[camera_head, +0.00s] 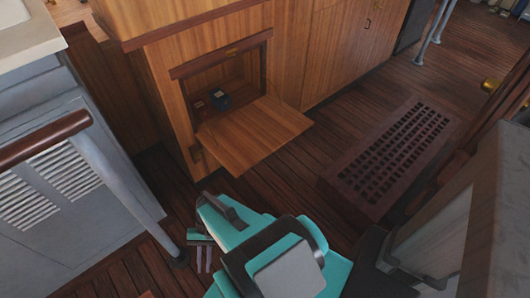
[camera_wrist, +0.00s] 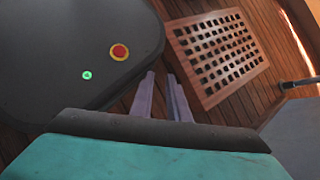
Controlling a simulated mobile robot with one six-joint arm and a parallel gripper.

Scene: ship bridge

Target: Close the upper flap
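A wooden flap (camera_head: 255,135) hangs open from the cabinet front (camera_head: 165,85), folded down to about level below a square recess. It is the only open flap that I see. A small dark object (camera_head: 220,98) and a smaller pale-marked one (camera_head: 199,105) sit in the recess behind it. My gripper (camera_head: 204,265) is in front of the cabinet, below and left of the flap in the picture, apart from it. In the wrist view my gripper (camera_wrist: 161,77) has its two grey fingers apart with nothing between them. The flap does not show in the wrist view.
A dark grate (camera_head: 388,155) lies on the plank floor right of the flap; it also shows in the wrist view (camera_wrist: 215,50). A grey louvred unit with a wooden rail (camera_head: 42,140) stands at left. A grey-topped unit (camera_head: 500,215) is at lower right. Floor between flap and grate is clear.

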